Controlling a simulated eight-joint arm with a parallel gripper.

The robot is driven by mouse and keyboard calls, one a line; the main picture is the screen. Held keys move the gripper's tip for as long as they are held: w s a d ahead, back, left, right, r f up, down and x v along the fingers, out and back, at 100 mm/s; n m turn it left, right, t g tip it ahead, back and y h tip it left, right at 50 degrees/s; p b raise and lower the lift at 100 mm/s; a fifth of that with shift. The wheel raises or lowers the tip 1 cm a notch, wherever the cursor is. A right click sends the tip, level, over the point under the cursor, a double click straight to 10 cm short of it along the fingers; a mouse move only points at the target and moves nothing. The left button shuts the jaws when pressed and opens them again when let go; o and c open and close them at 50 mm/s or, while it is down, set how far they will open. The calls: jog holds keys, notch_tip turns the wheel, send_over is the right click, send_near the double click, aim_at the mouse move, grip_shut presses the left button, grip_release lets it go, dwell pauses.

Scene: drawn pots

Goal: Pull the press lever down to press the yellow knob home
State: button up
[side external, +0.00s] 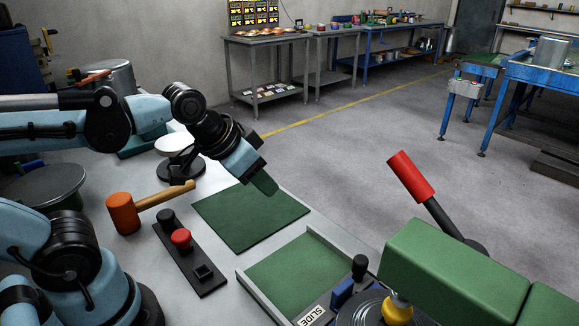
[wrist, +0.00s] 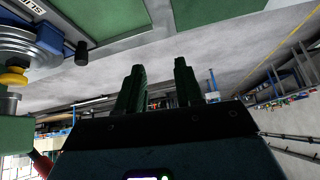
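The press lever's red grip (side external: 411,176) points up and to the left on a dark rod beside the green press body (side external: 460,275) in the side view. The knob also shows at the left edge of the wrist view (wrist: 14,78). A bit of red, probably the lever grip (wrist: 40,163), shows at the lower left there. My gripper (side external: 264,184) is above the green mat, left of the lever and well apart from it. Its fingers (wrist: 158,85) are apart and empty.
A green mat (side external: 250,216) and a grey-rimmed tray (side external: 295,262) lie on the bench. An orange mallet (side external: 124,213) and a dark block with a red knob (side external: 181,240) stand left. A small black-knobbed lever (side external: 359,268) rises near the press. The space between gripper and lever looks clear.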

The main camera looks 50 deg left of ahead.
jog(key=shift+o, duration=1.2)
jog(key=w+d+r+m+g, duration=0.1)
jog(key=w+d+r+m, duration=0.2)
jog(key=r, duration=0.3)
jog(key=shift+w+d+r+h, duration=0.25)
jog(key=shift+d+r+h, duration=0.1)
jog(key=shift+d, duration=0.15)
jog(key=m+g, duration=0.4)
jog(key=m, duration=1.1)
send_near(408, 162)
jog(key=shift+w+d+f, duration=0.1)
jog(key=shift+w+f, duration=0.2)
jog(key=shift+f, duration=1.6)
jog(key=shift+w+d+f, duration=0.15)
jog(key=shift+w+f, duration=0.15)
jog(key=shift+f, duration=1.6)
jog(key=shift+w+d+f, duration=0.1)
jog(key=shift+w+f, duration=0.25)
jog(key=shift+f, duration=1.55)
grip_shut()
